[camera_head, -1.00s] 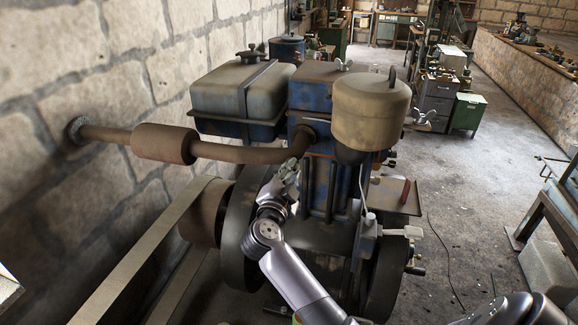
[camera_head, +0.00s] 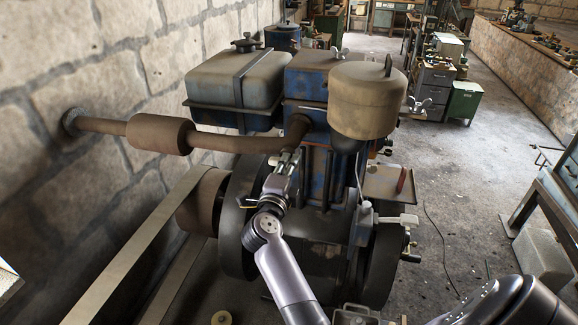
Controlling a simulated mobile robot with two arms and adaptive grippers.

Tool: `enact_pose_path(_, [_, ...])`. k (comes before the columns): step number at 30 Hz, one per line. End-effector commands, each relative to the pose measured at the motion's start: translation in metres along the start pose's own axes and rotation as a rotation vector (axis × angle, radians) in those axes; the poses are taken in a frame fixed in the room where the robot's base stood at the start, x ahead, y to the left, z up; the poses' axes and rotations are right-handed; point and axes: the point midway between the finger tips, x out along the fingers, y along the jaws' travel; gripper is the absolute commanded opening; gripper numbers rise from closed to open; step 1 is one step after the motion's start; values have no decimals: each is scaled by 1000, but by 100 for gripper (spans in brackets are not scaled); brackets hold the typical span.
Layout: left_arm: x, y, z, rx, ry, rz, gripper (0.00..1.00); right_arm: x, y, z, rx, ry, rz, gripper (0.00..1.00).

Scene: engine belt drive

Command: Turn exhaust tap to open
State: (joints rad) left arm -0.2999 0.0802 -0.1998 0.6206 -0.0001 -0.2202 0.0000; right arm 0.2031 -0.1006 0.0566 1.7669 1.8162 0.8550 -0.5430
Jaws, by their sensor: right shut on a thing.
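The blue engine (camera_head: 318,180) stands in the middle, with a rusty exhaust pipe (camera_head: 235,143) running left from it to the wall. My right gripper (camera_head: 291,157) is at the engine's near left side, just below the pipe's bend. It is shut on a small part there, which I take to be the exhaust tap. The tap is hidden by the fingers, so its handle position cannot be told. My left gripper is not in view.
A flywheel (camera_head: 236,220) and flat belt (camera_head: 135,250) lie left of my right wrist. A fuel tank (camera_head: 232,85) and a tan canister (camera_head: 368,98) sit above. A bench (camera_head: 560,205) stands at the right; the floor between is mostly clear.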

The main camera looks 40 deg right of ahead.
Motion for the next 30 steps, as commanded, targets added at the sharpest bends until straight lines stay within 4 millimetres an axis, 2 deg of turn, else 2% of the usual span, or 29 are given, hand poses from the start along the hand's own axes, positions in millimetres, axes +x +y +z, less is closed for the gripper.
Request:
enact_pose_path(1, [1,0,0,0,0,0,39,-1,7,-1,6,3,13,0])
enact_pose_path(17, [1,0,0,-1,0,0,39,-1,8,-1,25,3,14,0])
enact_pose_path(18, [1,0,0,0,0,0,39,-1,8,-1,25,3,14,18])
enact_pose_path(26, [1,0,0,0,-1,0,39,-1,5,0,27,2,9,36])
enact_pose_path(30, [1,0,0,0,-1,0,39,0,4,0,28,1,6,37])
